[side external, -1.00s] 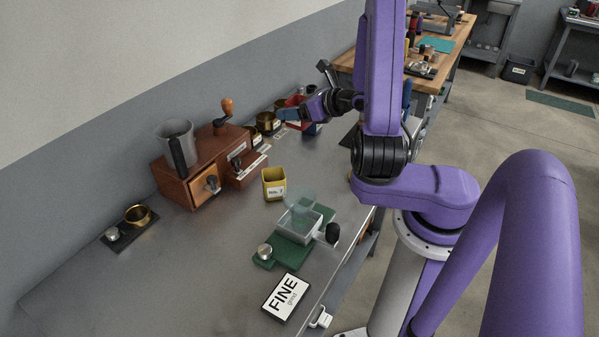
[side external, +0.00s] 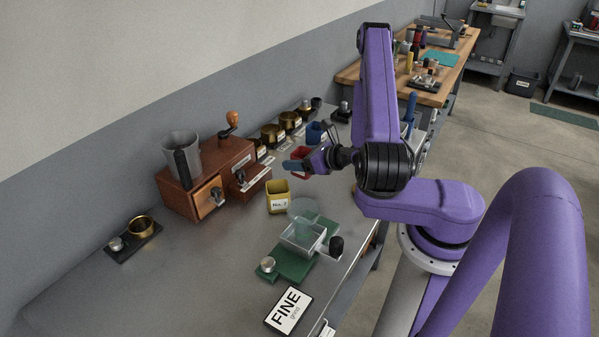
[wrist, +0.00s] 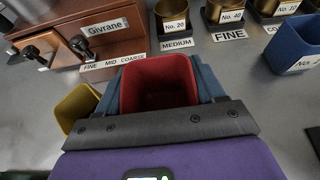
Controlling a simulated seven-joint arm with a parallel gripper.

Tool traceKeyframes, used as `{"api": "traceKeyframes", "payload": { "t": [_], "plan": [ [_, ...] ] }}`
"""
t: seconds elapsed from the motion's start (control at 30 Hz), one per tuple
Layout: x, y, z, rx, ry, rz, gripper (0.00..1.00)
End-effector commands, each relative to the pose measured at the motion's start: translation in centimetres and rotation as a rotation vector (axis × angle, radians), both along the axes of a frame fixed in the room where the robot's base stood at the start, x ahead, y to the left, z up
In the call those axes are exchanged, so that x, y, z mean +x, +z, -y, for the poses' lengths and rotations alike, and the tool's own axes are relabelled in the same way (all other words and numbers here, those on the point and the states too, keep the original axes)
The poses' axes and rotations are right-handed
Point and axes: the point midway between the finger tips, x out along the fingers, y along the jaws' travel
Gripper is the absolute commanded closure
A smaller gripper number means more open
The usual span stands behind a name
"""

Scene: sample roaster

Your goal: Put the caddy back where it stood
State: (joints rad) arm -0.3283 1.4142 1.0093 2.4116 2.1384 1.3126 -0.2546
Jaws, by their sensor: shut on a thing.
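My gripper (side external: 297,166) is shut on a red caddy (wrist: 160,82), an open-topped square cup. In the wrist view, the blue fingers press on its left and right sides and its inside looks empty. In the side view, the red caddy (side external: 302,155) is partly hidden by my gripper and appears above the bench, behind a yellow caddy (side external: 279,198). The yellow caddy, labelled No. and a digit, stands on the bench and shows at the left of the wrist view (wrist: 77,106). A blue caddy (side external: 314,131) stands farther back; it also shows at the right of the wrist view (wrist: 293,45).
A wooden grinder (side external: 212,177) stands left of my gripper. Several labelled brass cups (side external: 272,134) line the wall. Bare bench (side external: 190,265) is at front left.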

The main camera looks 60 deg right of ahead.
Motion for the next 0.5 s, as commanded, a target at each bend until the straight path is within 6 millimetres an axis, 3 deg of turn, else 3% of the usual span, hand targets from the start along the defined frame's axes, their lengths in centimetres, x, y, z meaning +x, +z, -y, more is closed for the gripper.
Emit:
{"api": "traceKeyframes", "payload": {
  "t": [0.5],
  "plan": [
    [0.0,-4.0,0.0,0.001,0.0,0.0,0.69]
  ]
}}
